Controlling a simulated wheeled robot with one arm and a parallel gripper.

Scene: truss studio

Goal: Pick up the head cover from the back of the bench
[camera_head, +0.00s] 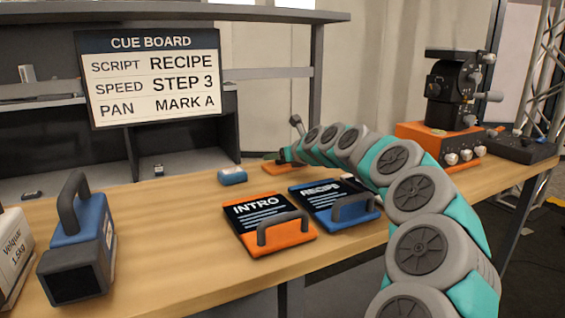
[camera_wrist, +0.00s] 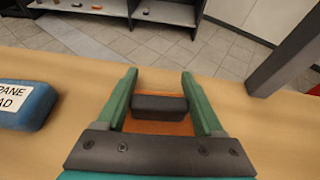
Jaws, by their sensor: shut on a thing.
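The head cover is a flat orange piece with a dark block grip. It is at the back of the bench (camera_head: 150,215); in the head view its orange part (camera_head: 262,171) shows below my gripper (camera_head: 282,155). In the wrist view the head cover's dark grip (camera_wrist: 160,105) sits between the two green fingers of my gripper (camera_wrist: 160,72), which is shut on it. Its orange part shows around the grip and is partly hidden by the gripper. I cannot tell whether it touches the bench or hangs just above it.
A blue labelled block (camera_head: 232,176) lies left of the head cover. An orange INTRO board (camera_head: 285,238) and a blue RECIPE board (camera_head: 345,218) lie nearer. A blue handled block (camera_head: 75,262) stands at left. A grey post (camera_wrist: 285,62) rises behind on the right.

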